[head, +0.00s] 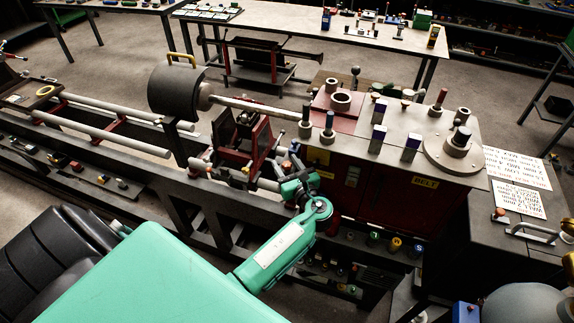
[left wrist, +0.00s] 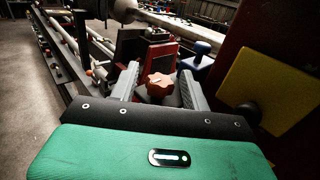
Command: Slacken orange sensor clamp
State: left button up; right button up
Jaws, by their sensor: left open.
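The orange sensor clamp knob (left wrist: 158,84) is a lobed knob in front of a dark red block, in the left wrist view. My left gripper (left wrist: 160,68) is open, and its two grey fingers stand to either side of the knob. I cannot tell whether either finger touches it. In the head view my left gripper (head: 296,168) is at the front of the lathe, beside the red headstock, and the arm hides much of that spot. My right gripper is not in view.
A blue knob (left wrist: 203,47) sits just right of the fingers. A yellow plate (left wrist: 268,84) with a black knob is close on the right. The red headstock (head: 390,190) stands right of my left gripper. A workbench (head: 290,22) is behind the lathe.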

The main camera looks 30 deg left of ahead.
pick_arm(q)
jog(key=shift+s+d, duration=0.1)
jog(key=shift+s+d+f+b, duration=0.1)
jog(key=shift+s+d+b, duration=0.05)
jog(key=shift+d+b, duration=0.15)
jog(key=b+v, duration=0.5)
jog(key=v, duration=0.8)
jog(key=shift+a, duration=0.1)
